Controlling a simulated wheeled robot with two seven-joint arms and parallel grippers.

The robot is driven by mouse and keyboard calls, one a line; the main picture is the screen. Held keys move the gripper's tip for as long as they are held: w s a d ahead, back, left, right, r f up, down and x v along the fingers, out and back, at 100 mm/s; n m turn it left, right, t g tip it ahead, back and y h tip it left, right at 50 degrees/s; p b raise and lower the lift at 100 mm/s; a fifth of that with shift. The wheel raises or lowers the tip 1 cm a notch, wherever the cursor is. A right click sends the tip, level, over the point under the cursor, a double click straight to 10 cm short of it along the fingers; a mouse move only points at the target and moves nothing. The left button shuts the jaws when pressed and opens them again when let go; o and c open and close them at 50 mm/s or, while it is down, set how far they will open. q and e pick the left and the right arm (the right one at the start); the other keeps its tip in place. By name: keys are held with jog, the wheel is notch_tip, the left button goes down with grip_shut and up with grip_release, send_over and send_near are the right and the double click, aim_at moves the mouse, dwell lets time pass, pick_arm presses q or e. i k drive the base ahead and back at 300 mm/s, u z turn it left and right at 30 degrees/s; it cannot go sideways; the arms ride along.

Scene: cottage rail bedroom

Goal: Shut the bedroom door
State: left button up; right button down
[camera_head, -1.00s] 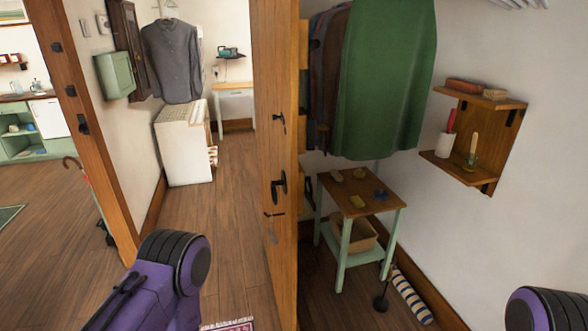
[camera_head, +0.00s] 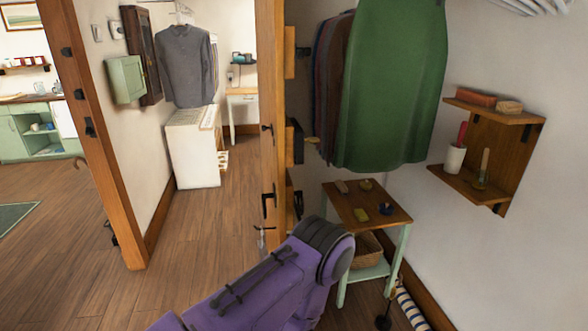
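The wooden bedroom door (camera_head: 270,90) stands open and shows nearly edge-on in the middle of the head view. Its dark handle (camera_head: 268,200) is on the edge side, with a key hanging below it. The doorway's wooden frame post (camera_head: 97,140) stands to the left, with the open passage between post and door. My purple left arm reaches up from the bottom, and its rounded joint covers the area just right of the door's lower part. Whether the arm touches the door cannot be told. Neither gripper shows.
A small side table (camera_head: 370,205) stands right of the door, with a striped roll (camera_head: 410,310) on the floor by it. Hanging clothes (camera_head: 395,90) and a wall shelf (camera_head: 485,190) are behind. A white cabinet (camera_head: 192,155) stands in the passage, whose floor is mostly clear.

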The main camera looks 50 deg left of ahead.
aim_at(277, 50)
jog(key=i, duration=0.7)
jog(key=u, duration=2.4)
